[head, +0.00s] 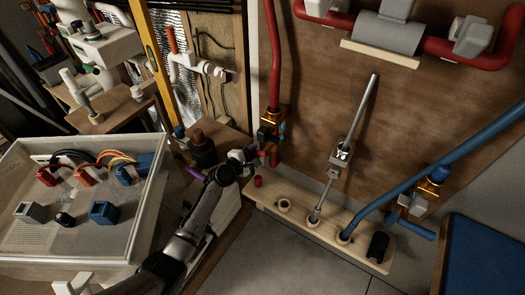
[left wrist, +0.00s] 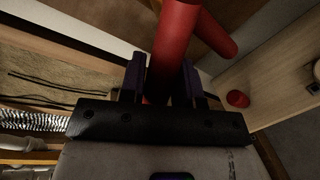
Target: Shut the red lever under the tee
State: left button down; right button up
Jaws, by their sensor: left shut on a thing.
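My left gripper (head: 250,158) is just left of the lower end of the red pipe (head: 273,60), below the brass tee (head: 270,125). A short red piece, which looks like the red lever (head: 273,158), shows beside the fingertips under the tee. In the left wrist view the two purple-sided fingers (left wrist: 163,82) are shut on a thick red bar, which I take for the red lever (left wrist: 172,45). A second red piece (left wrist: 212,32) slants off to its right. The fingertips hide part of the lever. My right gripper is not in view.
A wooden rack (head: 300,205) with holes stands below, with a small red cap (head: 257,182) on it. A blue pipe (head: 450,155) and blue lever (head: 420,231) are at right. A dark cylinder (head: 202,150) stands close left of the gripper. A white tray (head: 150,200) is at left.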

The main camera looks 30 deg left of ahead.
pick_arm(q)
jog(key=shift+a+r+m+y+p, duration=0.25)
jog(key=shift+r+m+y+p, duration=0.15)
jog(key=shift+r+m+p, duration=0.55)
jog(key=shift+a+r+m+y+p, duration=0.1)
jog(key=shift+r+m+y+p, duration=0.2)
jog(key=shift+m+p, duration=0.75)
jog(key=shift+r+m+p, duration=0.15)
jog(key=shift+m+p, duration=0.15)
jog(key=shift+m, duration=0.1)
jog(key=c, duration=0.8)
grip_release()
